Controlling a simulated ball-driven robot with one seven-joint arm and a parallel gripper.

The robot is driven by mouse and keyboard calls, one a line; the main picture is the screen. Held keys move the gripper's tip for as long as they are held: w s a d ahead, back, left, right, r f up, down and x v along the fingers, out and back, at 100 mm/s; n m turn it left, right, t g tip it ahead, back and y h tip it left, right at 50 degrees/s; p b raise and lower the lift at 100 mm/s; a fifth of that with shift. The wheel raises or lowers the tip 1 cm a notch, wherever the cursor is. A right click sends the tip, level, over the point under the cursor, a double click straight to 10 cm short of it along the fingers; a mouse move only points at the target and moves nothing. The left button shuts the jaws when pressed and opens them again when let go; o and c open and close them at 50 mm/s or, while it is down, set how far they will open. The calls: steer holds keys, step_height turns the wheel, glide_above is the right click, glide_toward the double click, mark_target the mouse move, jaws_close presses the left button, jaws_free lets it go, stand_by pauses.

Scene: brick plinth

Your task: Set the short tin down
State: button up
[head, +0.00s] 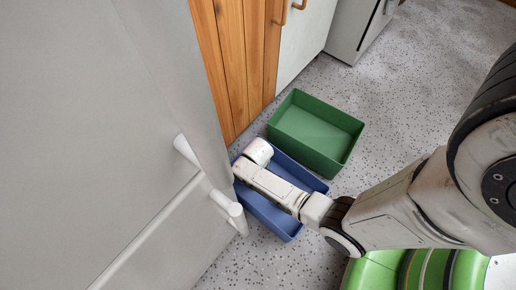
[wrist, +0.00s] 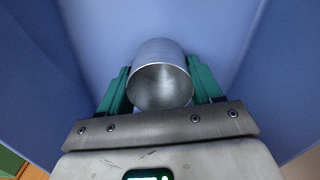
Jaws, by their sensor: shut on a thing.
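The short tin (wrist: 160,75) is a plain silver metal cylinder, seen in the wrist view with its round end toward the camera. My gripper (wrist: 160,85) has green fingers on both sides of the tin and is shut on it. The tin is inside the blue bin (head: 254,209), whose blue walls and floor fill the wrist view. Whether the tin touches the bin's floor I cannot tell. In the head view my arm reaches down over the blue bin and hides the gripper and the tin.
A green bin (head: 345,127) stands on the speckled floor just behind the blue one and looks empty. A grey door with white handles (head: 187,150) is close on the left. Wooden panelling (head: 240,60) and a white cabinet (head: 305,40) stand behind.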

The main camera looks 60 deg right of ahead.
steer(key=shift+f, duration=0.15)
steer(key=o, duration=1.1)
steer(key=shift+o, duration=0.2)
steer(key=s+a+r+p, duration=0.1)
steer(key=s+r+p, duration=0.1)
steer(key=r, duration=0.9)
steer(key=s+a+r+p, duration=0.2)
steer(key=s+r, duration=0.1)
steer(key=r, duration=0.7)
steer(key=s+a+r+t+p, duration=0.1)
steer(key=s+r+p, duration=0.1)
steer(key=r, duration=0.9)
steer(key=shift+s+a+r+p, duration=0.3)
steer(key=shift+s+a+p, duration=0.1)
steer(key=shift+p, duration=0.15)
